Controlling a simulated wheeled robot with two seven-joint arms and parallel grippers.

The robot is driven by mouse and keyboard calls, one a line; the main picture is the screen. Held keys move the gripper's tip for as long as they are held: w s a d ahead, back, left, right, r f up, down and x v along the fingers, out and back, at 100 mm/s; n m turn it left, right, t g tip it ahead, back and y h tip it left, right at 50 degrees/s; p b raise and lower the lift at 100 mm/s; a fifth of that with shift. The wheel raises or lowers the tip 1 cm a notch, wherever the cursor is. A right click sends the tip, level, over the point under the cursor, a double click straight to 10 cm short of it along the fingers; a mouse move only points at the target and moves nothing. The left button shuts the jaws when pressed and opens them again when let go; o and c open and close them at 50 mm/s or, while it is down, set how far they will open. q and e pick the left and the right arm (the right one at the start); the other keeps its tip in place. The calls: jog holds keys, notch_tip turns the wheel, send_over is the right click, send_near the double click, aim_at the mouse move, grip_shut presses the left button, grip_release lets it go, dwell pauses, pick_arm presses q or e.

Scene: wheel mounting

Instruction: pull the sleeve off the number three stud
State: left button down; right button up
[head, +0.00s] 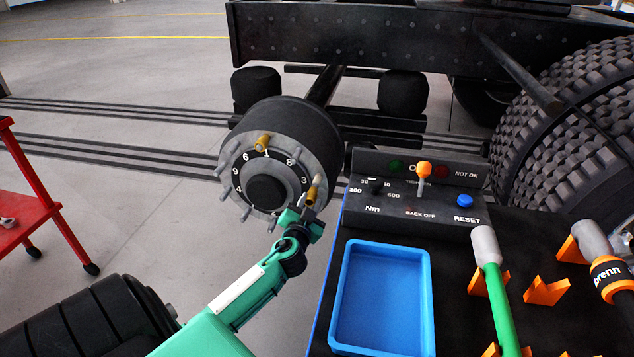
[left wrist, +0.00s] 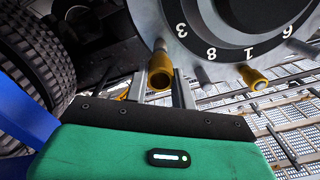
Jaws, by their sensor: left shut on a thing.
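The wheel hub (head: 268,183) has a numbered black ring and several studs around its face. A brass sleeve (head: 312,192) is at the number three stud, low on the hub's right side. My left gripper (head: 306,210) is at this sleeve. In the left wrist view, the sleeve (left wrist: 160,74) lies between the two fingers (left wrist: 161,90), which are shut on it. A grey stud tip shows at its upper end; how far it sits on the stud I cannot tell. A second brass sleeve (head: 263,142) is on the number one stud and also shows in the wrist view (left wrist: 252,77). My right gripper is out of view.
A dark bench with an empty blue tray (head: 383,298), a control box (head: 415,190) and a green-handled tool (head: 496,285) stands right of my left arm. A red trolley (head: 35,215) is at the left. A large tyre (head: 570,130) is at the back right.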

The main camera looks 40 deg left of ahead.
pick_arm(q)
jog(key=shift+s+d, duration=0.1)
jog(key=v, duration=0.4)
jog(key=shift+s+d, duration=0.2)
jog(key=shift+s, duration=0.15)
dwell(0.7)
